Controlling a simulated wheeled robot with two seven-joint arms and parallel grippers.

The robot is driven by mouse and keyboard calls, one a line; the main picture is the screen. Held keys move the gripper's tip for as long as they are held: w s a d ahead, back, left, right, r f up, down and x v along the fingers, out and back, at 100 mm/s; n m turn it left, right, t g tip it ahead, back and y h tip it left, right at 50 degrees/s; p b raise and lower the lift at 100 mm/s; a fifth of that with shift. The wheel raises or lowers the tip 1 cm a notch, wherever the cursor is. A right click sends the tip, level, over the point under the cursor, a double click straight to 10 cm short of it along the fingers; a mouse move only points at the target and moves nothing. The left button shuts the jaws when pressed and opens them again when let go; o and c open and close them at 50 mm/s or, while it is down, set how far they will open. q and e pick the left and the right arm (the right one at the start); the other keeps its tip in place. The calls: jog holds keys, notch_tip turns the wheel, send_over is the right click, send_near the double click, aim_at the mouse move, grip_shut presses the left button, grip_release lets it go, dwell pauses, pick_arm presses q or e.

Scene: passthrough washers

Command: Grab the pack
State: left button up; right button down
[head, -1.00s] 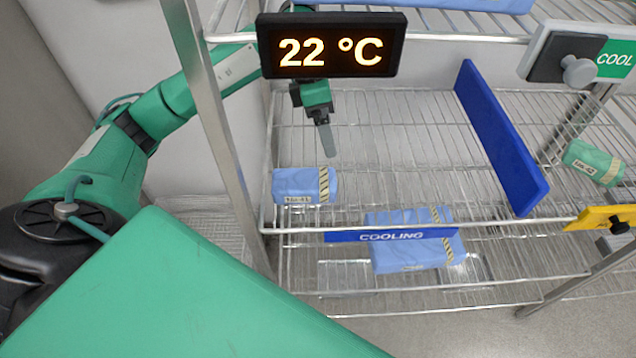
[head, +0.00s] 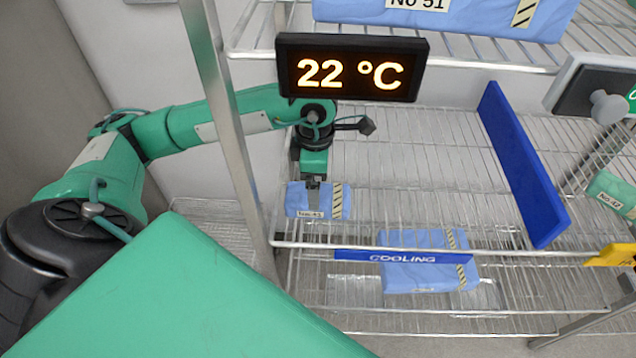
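A small blue wrapped pack (head: 298,199) with a pale label and a striped tape band lies on the wire shelf at the left. My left gripper (head: 313,186) points down right at this pack, its fingers overlapping the pack's middle in the picture. I cannot tell whether the fingers are open or shut, or whether they touch it. A larger blue pack (head: 415,278) lies on a lower level, partly behind the COOLING strip (head: 403,257). Another blue pack (head: 450,20) lies on the upper shelf, cut by the top edge. My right gripper is out of view.
A temperature display (head: 352,68) reading 22 °C hangs in front of my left arm. A metal post (head: 222,120) stands at the left. A blue divider (head: 522,165) bounds the bay at the right, with a green pack (head: 612,190) beyond. The shelf middle is clear.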

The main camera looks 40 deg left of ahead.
aim_at(335, 198)
pick_arm(q)
jog(key=shift+f, duration=0.25)
jog(key=f, duration=0.1)
jog(key=f+p, duration=0.2)
jog(key=f, duration=0.1)
jog(key=shift+d, duration=0.25)
jog(key=shift+f, duration=0.4)
jog(key=shift+c, duration=0.6)
jog(key=c, duration=1.1)
